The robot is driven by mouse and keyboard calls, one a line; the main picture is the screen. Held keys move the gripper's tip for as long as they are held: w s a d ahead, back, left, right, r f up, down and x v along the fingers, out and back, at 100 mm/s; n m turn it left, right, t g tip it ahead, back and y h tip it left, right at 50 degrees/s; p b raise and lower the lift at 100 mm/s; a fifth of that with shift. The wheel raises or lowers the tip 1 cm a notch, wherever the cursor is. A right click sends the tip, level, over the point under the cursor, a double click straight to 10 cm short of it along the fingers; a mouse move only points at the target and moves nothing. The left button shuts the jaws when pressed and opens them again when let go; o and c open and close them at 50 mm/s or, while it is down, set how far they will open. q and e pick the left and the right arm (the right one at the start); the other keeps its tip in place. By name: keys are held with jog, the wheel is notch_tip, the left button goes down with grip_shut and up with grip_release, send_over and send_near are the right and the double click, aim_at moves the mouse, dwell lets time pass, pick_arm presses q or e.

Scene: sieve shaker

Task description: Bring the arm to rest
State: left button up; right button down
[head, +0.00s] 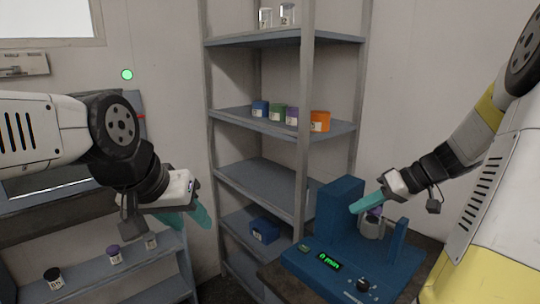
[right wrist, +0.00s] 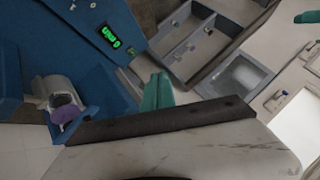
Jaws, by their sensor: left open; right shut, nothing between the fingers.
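My left gripper (head: 198,214) has teal fingers and hangs open and empty at the left, in front of the shelving. My right gripper (head: 364,203) is shut and empty, its teal fingers just above the blue sieve shaker (head: 341,193). Its teal fingers (right wrist: 157,92) also show in the right wrist view, to the right of the shaker. The shaker's green display (head: 329,261) reads "0 min". A grey cylinder (head: 371,228) with a purple part sits in the shaker, partly hidden by the right gripper in the head view. It also shows in the right wrist view (right wrist: 57,88).
A tall grey shelf unit (head: 333,38) holds glass jars, several coloured boxes (head: 277,113) and a lower blue box (head: 264,229). A low rack (head: 88,279) at left holds small jars.

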jog(key=s+a+r+m+h, duration=0.1)
jog(key=s+a+r+h, duration=0.1)
jog(key=s, duration=0.3)
jog(key=s+a+r+m+t+h, duration=0.1)
jog(key=s+a+r+h, duration=0.1)
jog(key=s+a+r, duration=0.1)
jog(key=s+a+r+m+t+h, duration=0.1)
jog(key=s+a+r+m+h, duration=0.1)
jog(key=s+a, duration=0.3)
jog(key=shift+s+r+h, duration=0.2)
jog(key=shift+s+h, duration=0.1)
jog(key=shift+s, duration=0.95)
jog(key=c, duration=2.1)
grip_release()
